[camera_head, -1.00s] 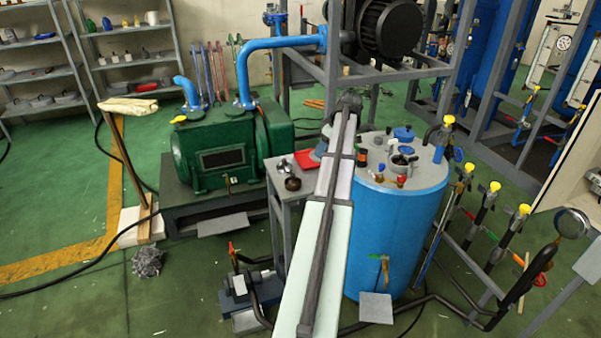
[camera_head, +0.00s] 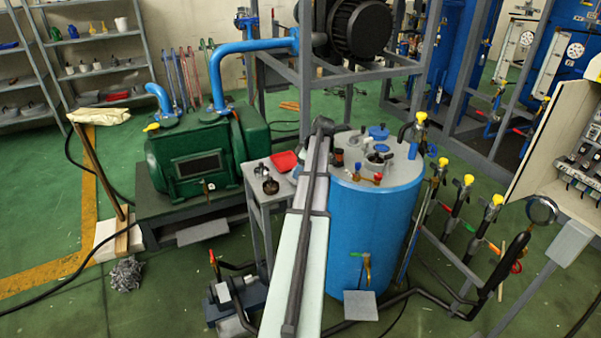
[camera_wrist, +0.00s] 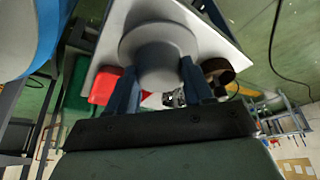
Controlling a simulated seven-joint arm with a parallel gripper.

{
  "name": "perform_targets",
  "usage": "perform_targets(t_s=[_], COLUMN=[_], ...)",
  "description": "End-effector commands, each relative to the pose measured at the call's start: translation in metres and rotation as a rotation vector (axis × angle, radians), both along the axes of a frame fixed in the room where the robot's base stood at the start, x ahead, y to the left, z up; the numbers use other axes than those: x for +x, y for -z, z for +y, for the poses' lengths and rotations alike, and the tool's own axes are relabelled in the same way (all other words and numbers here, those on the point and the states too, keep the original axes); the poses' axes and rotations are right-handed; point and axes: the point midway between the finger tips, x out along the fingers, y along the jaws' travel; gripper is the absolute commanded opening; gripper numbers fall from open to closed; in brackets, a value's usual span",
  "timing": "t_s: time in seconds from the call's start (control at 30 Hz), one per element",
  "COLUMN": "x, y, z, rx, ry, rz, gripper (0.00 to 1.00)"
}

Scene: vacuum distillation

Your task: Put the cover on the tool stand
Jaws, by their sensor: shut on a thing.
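A grey round piece with a wide disc and a narrower round top, which looks like the cover (camera_wrist: 160,52), is between the two fingers of my gripper (camera_wrist: 158,74) in the wrist view. The gripper is shut on it, above the pale top of a small table (camera_wrist: 100,62). In the head view my arm hides the fingers and most of the cover. The tool stand cannot be told for sure. A dark round cup-like thing (camera_head: 270,187) stands on the small table; a brown ring-like thing (camera_wrist: 218,72) shows right of the fingers in the wrist view.
A red tray (camera_head: 285,160) lies on the small table, close left of my arm. A blue tank (camera_head: 375,235) with valves and fittings on its lid stands close right. A green pump (camera_head: 195,160) is left of the table. Open floor lies front left.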

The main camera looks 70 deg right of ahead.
Motion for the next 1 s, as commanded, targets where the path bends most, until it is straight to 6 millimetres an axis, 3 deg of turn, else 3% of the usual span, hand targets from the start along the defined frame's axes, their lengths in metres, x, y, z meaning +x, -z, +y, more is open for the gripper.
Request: perform_targets(t_s=[0.13,0.5,0.53,0.8,1.0], x=[0.000,0.000,0.000,0.000,0.000], y=[0.014,0.017,0.018,0.017,0.017], z=[0.000,0.000,0.000,0.000,0.000], rx=[0.000,0.000,0.000,0.000,0.000], ry=[0.000,0.000,0.000,0.000,0.000], rz=[0.000,0.000,0.000,0.000,0.000], gripper=[0.13,0.13,0.52,0.77,0.77])
